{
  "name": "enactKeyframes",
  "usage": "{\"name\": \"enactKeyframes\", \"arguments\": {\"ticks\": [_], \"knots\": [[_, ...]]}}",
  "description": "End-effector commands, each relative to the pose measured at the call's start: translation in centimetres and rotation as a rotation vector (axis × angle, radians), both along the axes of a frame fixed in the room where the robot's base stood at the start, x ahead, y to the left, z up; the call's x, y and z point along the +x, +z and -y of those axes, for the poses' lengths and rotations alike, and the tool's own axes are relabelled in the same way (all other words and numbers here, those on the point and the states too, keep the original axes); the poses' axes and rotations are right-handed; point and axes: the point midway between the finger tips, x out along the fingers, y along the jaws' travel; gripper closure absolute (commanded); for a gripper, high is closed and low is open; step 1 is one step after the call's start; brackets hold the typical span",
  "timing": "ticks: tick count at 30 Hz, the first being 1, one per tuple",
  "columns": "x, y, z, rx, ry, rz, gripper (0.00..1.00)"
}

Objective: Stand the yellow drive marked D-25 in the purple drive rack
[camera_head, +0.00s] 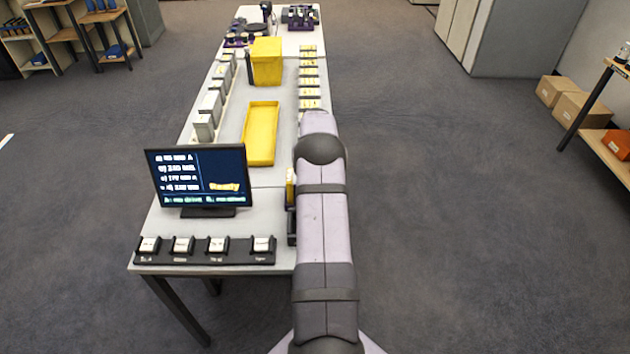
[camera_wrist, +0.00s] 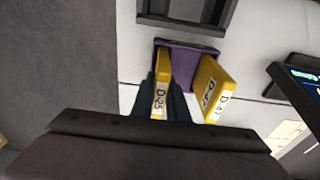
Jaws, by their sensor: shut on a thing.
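In the wrist view, the yellow drive marked D-25 (camera_wrist: 161,98) is between the dark fingers of my gripper (camera_wrist: 164,84), which is shut on it. Its white label faces the camera. The purple drive rack (camera_wrist: 184,48) lies just beyond, on the light table. The held drive is at the rack's left side; I cannot tell whether it touches the rack's floor. In the head view, my arm hides the gripper and most of the rack area.
A dark grey tray (camera_wrist: 186,10) lies beyond the rack. A monitor (camera_head: 200,178) stands left of my arm, behind a black strip of switches (camera_head: 203,251). A yellow tray (camera_head: 261,133), a yellow bin (camera_head: 267,61) and rows of small boxes (camera_head: 310,80) stand farther along the table.

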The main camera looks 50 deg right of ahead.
Motion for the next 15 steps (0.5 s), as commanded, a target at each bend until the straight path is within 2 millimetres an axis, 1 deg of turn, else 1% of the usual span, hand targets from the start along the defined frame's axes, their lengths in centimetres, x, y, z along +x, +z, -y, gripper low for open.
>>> {"name": "enactKeyframes", "arguments": {"ticks": [4, 5, 6, 7, 8, 15], "knots": [[0.03, -0.22, 0.03, -0.001, 0.0, 0.001, 1.0], [0.04, -0.2, 0.04, -0.001, 0.0, 0.001, 0.84], [0.03, -0.16, 0.03, -0.001, 0.0, 0.001, 0.74], [0.03, -0.16, 0.03, -0.001, 0.0, 0.001, 0.67], [0.03, -0.17, 0.03, -0.001, 0.0, 0.001, 0.64], [-0.02, -0.23, -0.02, 0.001, 0.0, -0.001, 0.64]]}}
